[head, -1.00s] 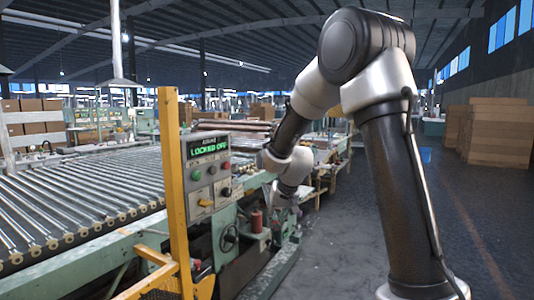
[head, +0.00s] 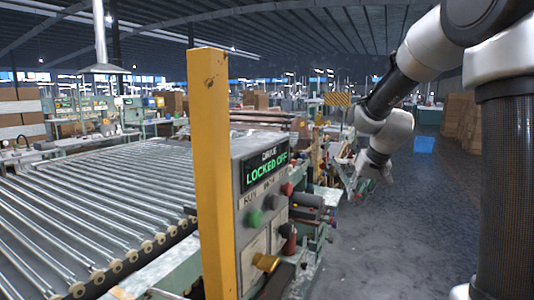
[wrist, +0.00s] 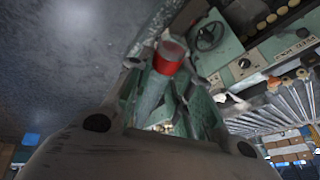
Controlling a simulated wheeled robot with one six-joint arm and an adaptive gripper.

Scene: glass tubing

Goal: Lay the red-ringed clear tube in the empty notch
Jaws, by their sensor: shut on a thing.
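My gripper (wrist: 160,92) is shut on the red-ringed clear tube (wrist: 152,92) in the wrist view. Its red ring (wrist: 168,58) shows near the tube's far end, beyond the fingers. In the head view my gripper (head: 374,170) hangs over the aisle, right of the machine, and the tube in it is too small to make out. The bed of parallel clear tubes (head: 85,205) lies at the left, apart from my gripper. It also shows at the right of the wrist view (wrist: 272,108). I cannot pick out the empty notch.
A yellow post (head: 213,170) and a control box (head: 262,210) reading "LOCKED OFF" stand between the bed and my arm. A handwheel (wrist: 207,36) on the green machine is near the tube in the wrist view. The grey aisle floor (head: 375,245) is clear.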

